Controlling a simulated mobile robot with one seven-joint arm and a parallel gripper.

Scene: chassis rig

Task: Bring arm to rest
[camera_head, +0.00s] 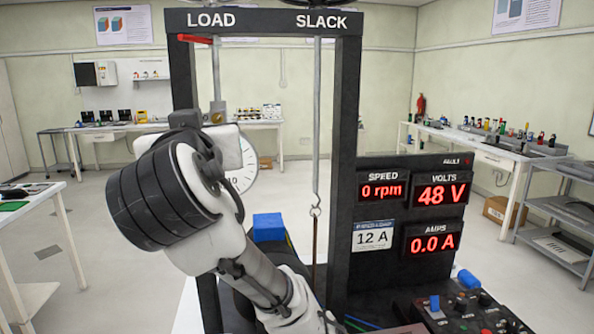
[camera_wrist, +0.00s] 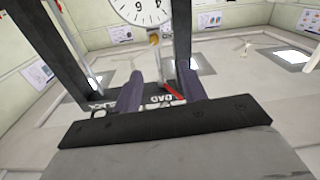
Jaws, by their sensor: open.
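My arm (camera_head: 185,195) is raised in front of the left side of the dark rig frame (camera_head: 348,130) in the head view. My gripper (camera_wrist: 160,88) shows in the wrist view with its two fingers apart and nothing visible between them. In the head view its fingers are hidden behind my arm. A white dial (camera_head: 245,170) is partly covered by my arm; it also shows upside down in the wrist view (camera_wrist: 142,8). A red pointer (camera_head: 195,39) sits by the LOAD label, and in the wrist view (camera_wrist: 174,91) it appears close to the right finger.
A rod with a hook (camera_head: 316,205) hangs inside the frame. A display panel (camera_head: 412,205) reads 0 rpm, 48 V and 0.0 A. A control console (camera_head: 460,312) stands at the lower right, a blue block (camera_head: 268,227) near my arm. Open floor lies behind, with benches along the walls.

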